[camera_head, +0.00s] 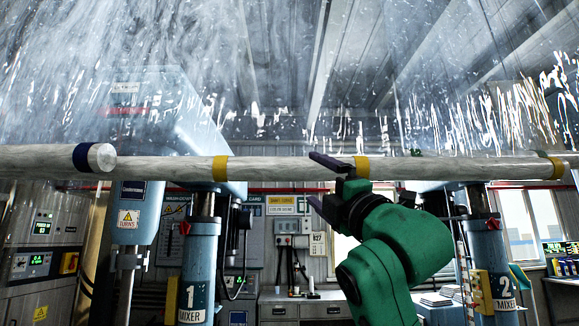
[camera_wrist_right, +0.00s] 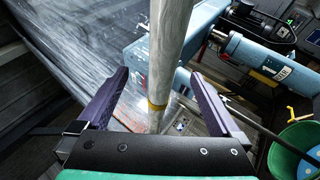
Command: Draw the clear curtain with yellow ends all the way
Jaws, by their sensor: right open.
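A long pale bar (camera_head: 285,169) with yellow bands crosses the head view level, below a clear, glinting sheet (camera_head: 150,60). One yellow band (camera_head: 220,168) is left of my right gripper, a second (camera_head: 362,167) is beside it, and a third (camera_head: 555,167) is at far right. My right gripper (camera_head: 322,184) is open at the bar, its upper finger overlapping it in the picture and its lower finger below. In the right wrist view the bar (camera_wrist_right: 172,50) runs between the spread fingers (camera_wrist_right: 158,76), with a yellow band (camera_wrist_right: 157,106) near the palm. Contact is unclear. My left gripper is out of view.
A second pale roll (camera_head: 40,159) with a blue band (camera_head: 82,157) ends at the left, in front of the yellow-banded bar. Behind stand blue mixer columns 1 (camera_head: 197,270) and 2 (camera_head: 490,255). A control cabinet (camera_head: 40,262) is at left and a bench (camera_head: 310,305) behind.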

